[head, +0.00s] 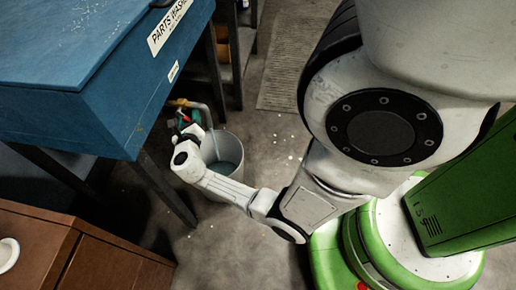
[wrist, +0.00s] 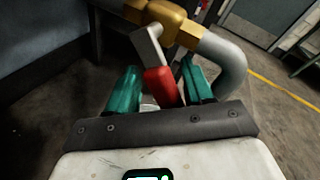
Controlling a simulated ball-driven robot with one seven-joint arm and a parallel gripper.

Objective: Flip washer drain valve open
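The parts washer (head: 95,55) is the blue cabinet at upper left in the head view. Its drain valve (wrist: 168,18) has a brass body, a grey curved spout (wrist: 225,60) and a lever with a red grip (wrist: 160,86). In the head view the brass and spout (head: 190,104) show at the washer's side, and a pale stream falls from the spout. My gripper (wrist: 161,85) has its teal fingers on either side of the red grip, with slight gaps that look clear. My wrist hides most of the lever in the head view.
A pale bucket (head: 226,155) with bluish liquid stands under the spout, close beside my forearm. Dark table legs (head: 165,190) stand left of it. A brown cabinet (head: 75,250) is at lower left. Open floor lies right of the bucket.

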